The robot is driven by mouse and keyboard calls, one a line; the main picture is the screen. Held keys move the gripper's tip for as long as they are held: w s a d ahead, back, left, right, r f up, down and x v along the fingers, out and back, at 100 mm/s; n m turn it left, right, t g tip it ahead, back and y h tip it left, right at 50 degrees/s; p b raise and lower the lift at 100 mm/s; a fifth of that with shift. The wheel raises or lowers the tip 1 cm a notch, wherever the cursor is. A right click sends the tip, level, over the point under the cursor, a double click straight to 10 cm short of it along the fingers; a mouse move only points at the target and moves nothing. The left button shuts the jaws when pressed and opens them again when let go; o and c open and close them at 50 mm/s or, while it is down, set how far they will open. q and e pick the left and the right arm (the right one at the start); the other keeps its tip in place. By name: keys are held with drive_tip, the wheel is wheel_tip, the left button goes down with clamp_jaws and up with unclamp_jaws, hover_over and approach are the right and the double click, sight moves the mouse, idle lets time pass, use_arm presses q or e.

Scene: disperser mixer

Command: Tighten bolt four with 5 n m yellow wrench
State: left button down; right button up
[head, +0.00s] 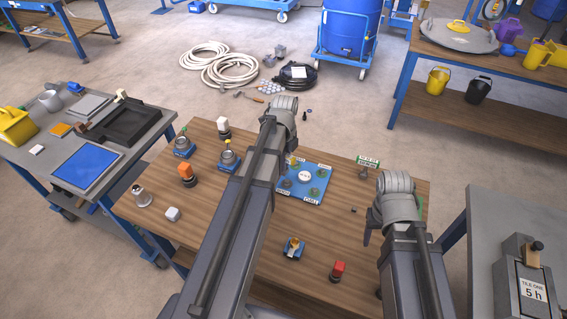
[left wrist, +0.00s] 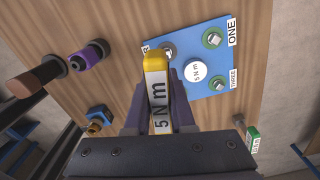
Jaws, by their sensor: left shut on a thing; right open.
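My left gripper (left wrist: 160,100) is shut on the yellow wrench (left wrist: 155,80), marked "5 N m" in the left wrist view. The wrench's yellow end lies beside a corner bolt (left wrist: 168,50) in that view; I cannot tell whether they touch. That bolt's label is mostly covered, with only an "R" showing. The blue plate (left wrist: 190,95) also holds bolts labelled ONE (left wrist: 213,38) and THREE (left wrist: 218,84) and a white "5 N m" disc (left wrist: 195,72). In the head view my left arm hides its gripper and part of the plate. My right gripper (head: 370,226) is open, mostly hidden below its arm.
A grey bench (head: 150,125) stands left, another (head: 485,230) right.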

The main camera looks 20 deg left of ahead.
sight(287, 168)
use_arm(q)
drive_tip(key=shift+w+d+r+n, duration=0.35)
drive_tip(key=shift+w+r+n, duration=0.1)
drive_tip(key=shift+r+n, duration=0.05)
drive_tip(key=shift+w+r+n+p, duration=0.1)
drive_tip(key=shift+r+n+p, duration=0.05)
drive_tip(key=shift+n+p, duration=0.2)
drive_tip(key=shift+a+r+n, duration=0.1)
drive_tip(key=shift+r+n, duration=0.05)
drive_tip(key=shift+n, duration=0.2)
use_arm(e)
drive_tip(key=shift+d+r, duration=0.35)
drive_tip(key=shift+r, duration=0.45)
use_arm(q)
drive_tip(key=shift+w, duration=0.1)
use_arm(e)
drive_tip(key=shift+f, duration=0.1)
use_arm(q)
drive_tip(key=shift+f, duration=0.2)
use_arm(e)
drive_tip(key=shift+f, duration=0.1)
use_arm(q)
wheel_tip(287, 168, down, 6)
drive_tip(key=b, duration=0.5)
drive_tip(key=shift+r+b, duration=0.2)
drive_tip(key=shift+b, duration=0.1)
use_arm(e)
wheel_tip(287, 168, down, 6)
drive_tip(key=shift+r, duration=0.25)
